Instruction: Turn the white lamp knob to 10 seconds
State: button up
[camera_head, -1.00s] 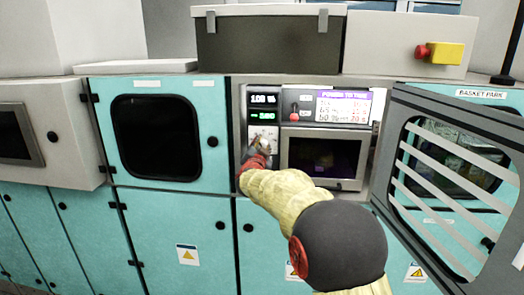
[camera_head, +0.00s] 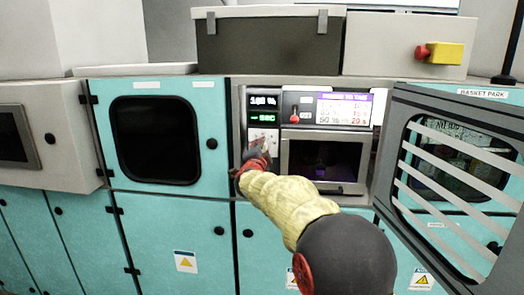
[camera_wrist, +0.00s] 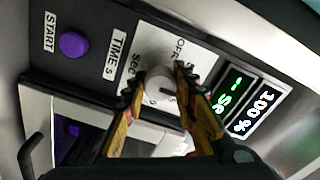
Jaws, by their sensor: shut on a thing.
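In the head view my gripper (camera_head: 256,158) reaches the control panel and hides most of the knob.
A purple START button (camera_wrist: 74,44) is left of the dial. A small framed window (camera_head: 325,160) is right of my gripper. A barred door (camera_head: 455,185) stands open at the right. A red knob on a yellow box (camera_head: 440,53) is above.

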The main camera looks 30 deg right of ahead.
dwell(0.3)
jog(key=o, duration=1.1)
jog(key=shift+o, duration=0.3)
jog(key=v, duration=1.2)
